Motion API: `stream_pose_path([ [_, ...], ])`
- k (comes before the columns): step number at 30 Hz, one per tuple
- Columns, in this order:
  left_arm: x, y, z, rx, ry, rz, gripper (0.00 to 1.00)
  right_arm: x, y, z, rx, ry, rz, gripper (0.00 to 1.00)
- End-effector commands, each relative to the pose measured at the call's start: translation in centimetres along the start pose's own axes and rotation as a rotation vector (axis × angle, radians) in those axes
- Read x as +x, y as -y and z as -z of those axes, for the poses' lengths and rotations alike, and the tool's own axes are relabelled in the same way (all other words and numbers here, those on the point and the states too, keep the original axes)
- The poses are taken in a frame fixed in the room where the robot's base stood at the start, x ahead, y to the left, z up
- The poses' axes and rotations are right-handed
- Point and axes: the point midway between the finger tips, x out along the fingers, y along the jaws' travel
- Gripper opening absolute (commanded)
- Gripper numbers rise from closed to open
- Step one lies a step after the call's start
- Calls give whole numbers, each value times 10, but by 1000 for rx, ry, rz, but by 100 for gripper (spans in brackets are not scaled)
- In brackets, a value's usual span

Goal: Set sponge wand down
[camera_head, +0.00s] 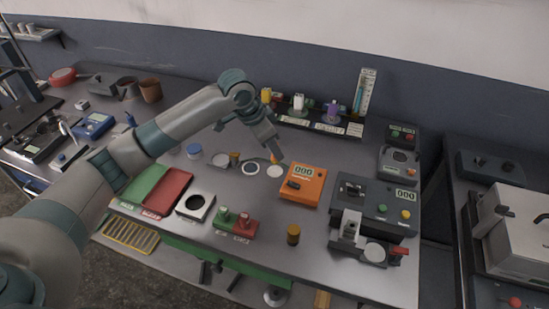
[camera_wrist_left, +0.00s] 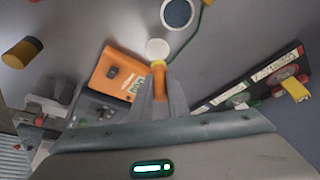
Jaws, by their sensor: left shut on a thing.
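My left gripper (camera_head: 276,157) reaches down over the middle of the grey bench and is shut on the sponge wand. The wand (camera_wrist_left: 158,72) shows as a short orange handle between the fingertips in the left wrist view. Its orange part (camera_head: 274,156) also shows small at the fingertips in the head view. My right gripper is in neither view.
An orange device with a display (camera_head: 302,184) stands close to the right of the gripper. A white-rimmed ring (camera_head: 250,169) lies just left. Red and green trays (camera_head: 170,190) lie front left, and a dark machine (camera_head: 375,205) stands right.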

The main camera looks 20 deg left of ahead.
Motion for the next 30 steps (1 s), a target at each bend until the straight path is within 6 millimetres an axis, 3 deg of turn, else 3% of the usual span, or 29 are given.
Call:
stream_pose_path([
  [13, 34, 0, -15, -1, 2, 0, 0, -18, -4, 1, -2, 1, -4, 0],
  [26, 39, 0, -16, 0, 0, 0, 0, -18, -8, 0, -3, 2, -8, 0],
  [27, 39, 0, -16, 0, 0, 0, 22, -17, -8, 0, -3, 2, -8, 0],
  [29, 39, 0, -16, 0, 0, 0, 34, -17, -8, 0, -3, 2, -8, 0],
  [30, 39, 0, -16, 0, 0, 0, 34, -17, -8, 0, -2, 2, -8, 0],
])
